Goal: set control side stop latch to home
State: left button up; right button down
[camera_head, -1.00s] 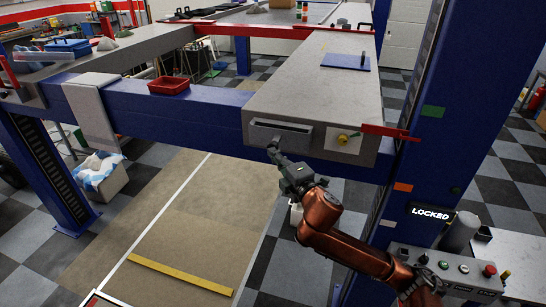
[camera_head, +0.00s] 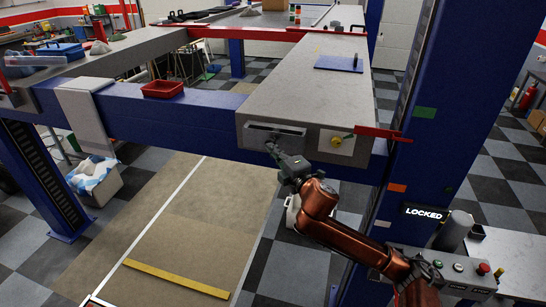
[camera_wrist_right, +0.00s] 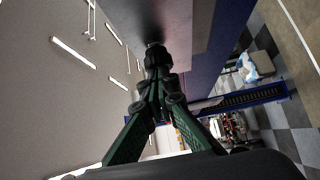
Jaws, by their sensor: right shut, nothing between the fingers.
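A grey slotted housing (camera_head: 275,137) is on the near end of the control-side runway (camera_head: 310,85); it looks like the stop latch, but I cannot make out its setting. My right gripper (camera_head: 270,147) is shut and empty, its tips at the housing's lower edge. In the right wrist view, the closed fingers (camera_wrist_right: 152,60) point at a small dark part (camera_wrist_right: 152,44) under a grey surface. I cannot tell whether they touch it. A yellow knob (camera_head: 337,141) on a pale plate sits right of the housing. My left gripper is out of view.
A red bar (camera_head: 378,132) sticks out by the blue post (camera_head: 450,110). A display reads LOCKED (camera_head: 424,213) above a button box (camera_head: 455,268). A red tray (camera_head: 162,88) rests on the blue crossbeam. The floor below is open, with a yellow strip (camera_head: 176,278).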

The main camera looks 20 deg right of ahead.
jog(key=s+a+b, duration=0.1)
jog(key=s, duration=1.2)
jog(key=shift+a, duration=0.15)
